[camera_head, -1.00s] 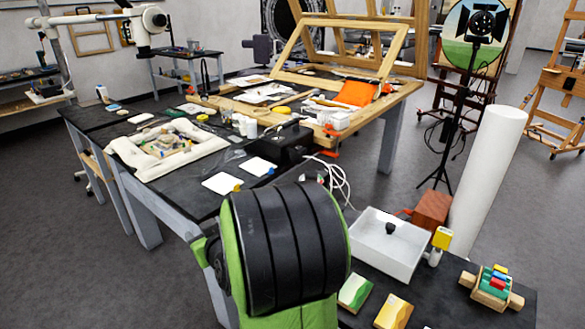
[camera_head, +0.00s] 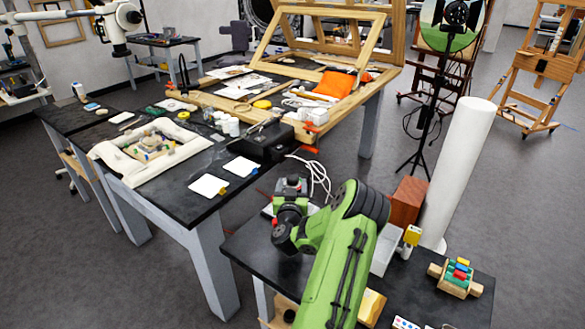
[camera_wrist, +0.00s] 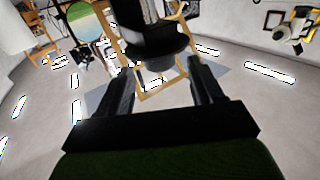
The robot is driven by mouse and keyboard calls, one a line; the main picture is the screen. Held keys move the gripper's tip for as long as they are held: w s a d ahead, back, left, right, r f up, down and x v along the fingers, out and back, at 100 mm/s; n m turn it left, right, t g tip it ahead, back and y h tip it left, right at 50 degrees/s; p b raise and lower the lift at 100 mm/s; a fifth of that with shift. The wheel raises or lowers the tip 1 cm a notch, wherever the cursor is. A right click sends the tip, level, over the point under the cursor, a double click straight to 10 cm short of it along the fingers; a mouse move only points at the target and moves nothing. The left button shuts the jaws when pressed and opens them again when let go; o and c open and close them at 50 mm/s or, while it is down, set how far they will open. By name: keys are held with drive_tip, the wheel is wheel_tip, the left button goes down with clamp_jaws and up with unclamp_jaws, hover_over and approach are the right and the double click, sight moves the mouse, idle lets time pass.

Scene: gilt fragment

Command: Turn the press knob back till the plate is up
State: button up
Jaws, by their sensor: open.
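My gripper (camera_wrist: 160,84) is open in the wrist view, with one dark finger on each side. A dark, rounded body (camera_wrist: 152,36) with a grey round end (camera_wrist: 158,63) shows beyond and between the fingers; I cannot tell whether it is the press and its knob, or whether the fingers reach it. The wrist picture is upside down. In the head view my green arm bends over the near black table (camera_head: 262,238), with its dark wrist end at the table's left back. The fingers there are too small to tell. The press plate cannot be made out.
A red-brown block (camera_head: 407,202), a yellow-topped stand (camera_head: 411,238) and a wooden holder with coloured pieces (camera_head: 457,277) stand right of my arm. A white tray (camera_head: 386,248) is partly hidden. A white roll (camera_head: 466,165) stands behind. A black box (camera_head: 262,142) sits on the far table.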

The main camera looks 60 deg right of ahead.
sight(292, 182)
drive_tip(key=p+x, duration=0.1)
drive_tip(key=x, duration=0.3)
drive_tip(key=shift+d, duration=0.15)
drive_tip(key=shift+c, duration=0.5)
drive_tip(key=c, duration=0.8)
drive_tip(key=shift+f+b, duration=0.1)
drive_tip(key=shift+b, duration=0.3)
drive_tip(key=shift+c, duration=0.2)
